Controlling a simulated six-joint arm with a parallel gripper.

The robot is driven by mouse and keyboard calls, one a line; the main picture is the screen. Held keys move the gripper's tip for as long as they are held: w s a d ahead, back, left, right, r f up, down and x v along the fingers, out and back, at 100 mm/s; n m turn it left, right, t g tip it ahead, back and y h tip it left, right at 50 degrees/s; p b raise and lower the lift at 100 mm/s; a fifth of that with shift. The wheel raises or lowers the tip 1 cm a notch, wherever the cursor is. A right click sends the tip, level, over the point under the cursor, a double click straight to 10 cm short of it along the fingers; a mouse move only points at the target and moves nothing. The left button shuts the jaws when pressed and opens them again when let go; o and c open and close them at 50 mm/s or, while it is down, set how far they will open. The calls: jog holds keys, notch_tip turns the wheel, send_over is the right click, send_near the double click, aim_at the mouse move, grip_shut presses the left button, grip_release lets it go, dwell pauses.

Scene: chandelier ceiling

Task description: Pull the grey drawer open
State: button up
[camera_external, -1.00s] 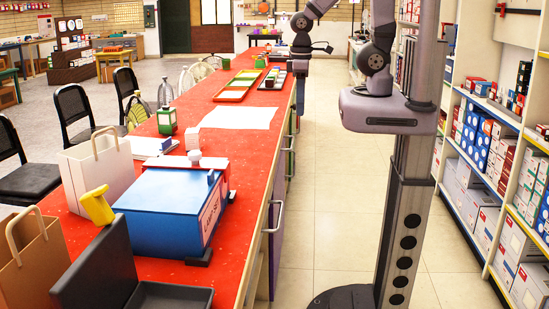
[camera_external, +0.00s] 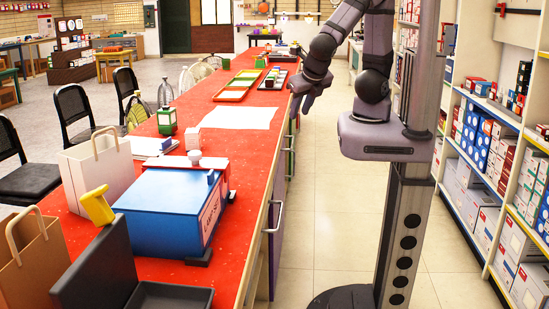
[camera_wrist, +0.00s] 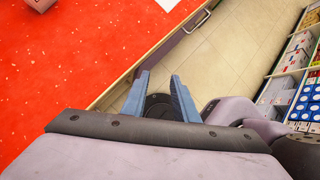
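The drawer fronts line the right side of the red-topped counter (camera_external: 262,165), seen nearly edge-on in the external view. A near metal handle (camera_external: 276,217) sticks out from that side, and another handle (camera_external: 291,140) is farther back. I cannot tell which front is the grey drawer. My gripper (camera_external: 297,108) is beside the counter's right edge, toward its far part. In the wrist view, my gripper (camera_wrist: 161,75) has its two blue-grey fingers apart with nothing held between them. A metal handle (camera_wrist: 197,21) on a dark purplish front shows beyond the fingers, apart from them.
A blue box (camera_external: 165,210), a paper bag (camera_external: 100,172) and trays (camera_external: 236,92) stand on the counter. Stocked shelves (camera_external: 500,150) line the right side.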

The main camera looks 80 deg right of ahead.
jog(key=s+a+r+n+t+y+b, duration=0.15)
jog(key=a+n+t+y+b, duration=0.35)
jog(key=a+n, duration=0.75)
jog(key=s+a+r+n+t+y+b, duration=0.1)
jog(key=a+r+n+t+y+b, duration=0.15)
jog(key=a+n+t, duration=1)
jog(key=n+g, duration=0.3)
jog(key=g, duration=0.2)
send_near(280, 215)
jog(key=f+x, duration=0.1)
jog(key=x, duration=0.2)
jog(key=shift+h, duration=0.45)
jog(key=shift+r+x, duration=0.2)
jog(key=shift+x, duration=3.35)
jog(key=shift+a, duration=0.1)
jog(key=shift+c, duration=0.7)
grip_shut()
